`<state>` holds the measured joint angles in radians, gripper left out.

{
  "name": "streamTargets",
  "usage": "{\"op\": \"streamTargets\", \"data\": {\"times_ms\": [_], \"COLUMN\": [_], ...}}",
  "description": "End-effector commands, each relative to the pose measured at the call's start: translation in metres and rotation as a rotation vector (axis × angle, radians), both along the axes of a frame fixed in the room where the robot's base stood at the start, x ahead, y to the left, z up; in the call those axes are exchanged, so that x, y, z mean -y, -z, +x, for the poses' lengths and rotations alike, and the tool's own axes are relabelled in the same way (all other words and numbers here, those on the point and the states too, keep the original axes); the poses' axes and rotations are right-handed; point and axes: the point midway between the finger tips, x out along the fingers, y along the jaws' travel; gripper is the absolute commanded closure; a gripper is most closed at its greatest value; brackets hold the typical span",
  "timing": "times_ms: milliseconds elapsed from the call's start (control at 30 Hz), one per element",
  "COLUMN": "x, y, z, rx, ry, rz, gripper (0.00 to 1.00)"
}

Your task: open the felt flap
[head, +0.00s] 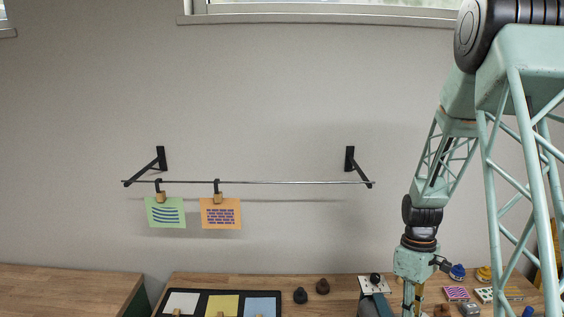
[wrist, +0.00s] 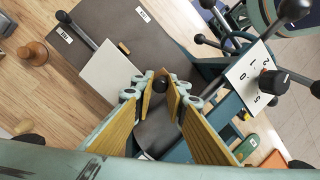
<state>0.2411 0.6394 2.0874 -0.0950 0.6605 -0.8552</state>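A dark grey sheet (wrist: 118,22) with small white number labels lies in the upper left of the wrist view, and a grey patch (wrist: 158,130) shows between my fingers. I cannot tell which of these, if either, is the felt flap. My gripper (wrist: 166,88) points down with its two wood-coloured finger pads apart. A dark round knob (wrist: 159,86) shows between the tips; I cannot tell whether the pads touch it. In the head view my gripper is below the picture's lower edge, and no flap can be made out there.
A white panel with a black dial (wrist: 272,80) stands right of my fingers; it also shows in the head view (head: 374,283). A pale square (wrist: 108,70) is at left. A dark board with coloured panels (head: 197,292) and dark knobs (head: 322,287) are on the bench. Cards hang from a rail (head: 290,183).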

Motion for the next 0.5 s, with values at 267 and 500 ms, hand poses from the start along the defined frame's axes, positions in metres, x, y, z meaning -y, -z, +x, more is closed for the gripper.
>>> {"op": "streamTargets", "data": {"times_ms": [267,500], "x": [0.0011,0.0012], "y": [-0.0008,-0.0074], "z": [0.0028,0.0087], "rx": [0.004,0.005], "ry": [0.000,0.000], "rz": [-0.002,-0.001], "gripper": [0.91,0.91]}}
